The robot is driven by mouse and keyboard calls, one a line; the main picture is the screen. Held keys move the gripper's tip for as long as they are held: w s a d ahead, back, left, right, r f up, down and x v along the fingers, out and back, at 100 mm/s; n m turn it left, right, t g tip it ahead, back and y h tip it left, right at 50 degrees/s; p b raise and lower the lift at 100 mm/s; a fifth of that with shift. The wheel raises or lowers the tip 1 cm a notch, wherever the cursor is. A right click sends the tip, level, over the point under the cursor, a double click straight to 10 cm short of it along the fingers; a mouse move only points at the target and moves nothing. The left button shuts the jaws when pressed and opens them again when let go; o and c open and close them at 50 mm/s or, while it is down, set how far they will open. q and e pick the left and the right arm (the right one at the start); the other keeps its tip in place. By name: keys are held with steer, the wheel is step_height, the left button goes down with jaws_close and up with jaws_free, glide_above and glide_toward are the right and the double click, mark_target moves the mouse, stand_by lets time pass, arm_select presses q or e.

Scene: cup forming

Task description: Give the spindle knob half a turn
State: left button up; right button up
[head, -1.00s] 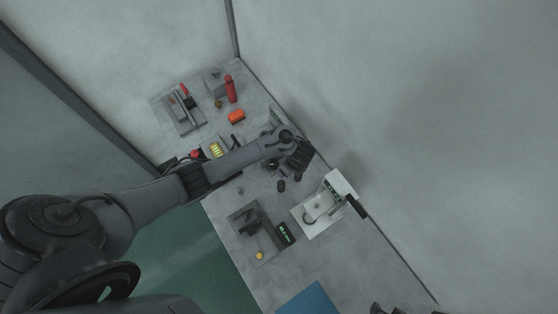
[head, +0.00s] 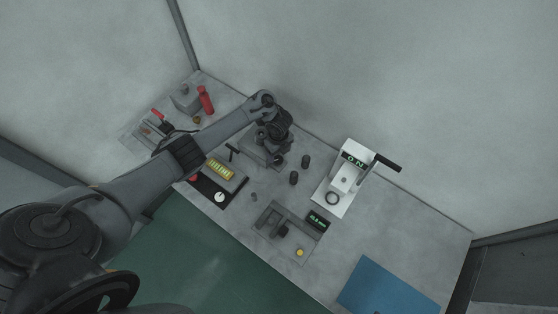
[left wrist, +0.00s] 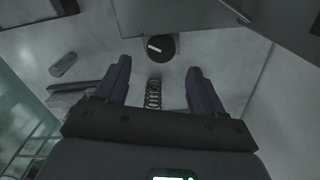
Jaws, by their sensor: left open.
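In the left wrist view, a round black knob (left wrist: 160,47) with a white pointer line sits on a grey surface just beyond the fingertips. It looks like the spindle knob. My left gripper (left wrist: 159,65) is open, one dark finger on each side of the picture, with the knob between and slightly ahead of the tips. Nothing is held. A dark coil spring (left wrist: 153,93) shows between the fingers. In the head view, my left gripper (head: 277,150) is over a grey fixture (head: 254,149) near the wall; the wrist hides the knob there. My right gripper is not in view.
Two dark cylinders (head: 294,177) stand right of the fixture. A white press (head: 345,183) with a black handle is farther right. A grey tray unit (head: 287,234) and blue mat (head: 386,287) lie nearer.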

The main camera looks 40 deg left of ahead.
mark_target(280, 160)
arm_select(q)
step_height(280, 160, down, 5)
steer(key=shift+f+b, duration=0.1)
steer(key=shift+b, duration=0.55)
steer(key=shift+f, duration=0.6)
steer(key=c, duration=1.1)
steer(key=shift+o, duration=0.2)
steer(key=shift+r+n, duration=0.1)
steer(key=shift+n, duration=0.3)
steer(key=n+p, duration=0.1)
steer(key=n, duration=0.1)
steer(key=shift+w+n+p, duration=0.1)
steer(key=shift+n+p, duration=0.2)
steer(key=shift+p, duration=0.05)
steer(key=n+p, duration=0.1)
steer(key=n, duration=0.1)
steer(key=shift+n, duration=1)
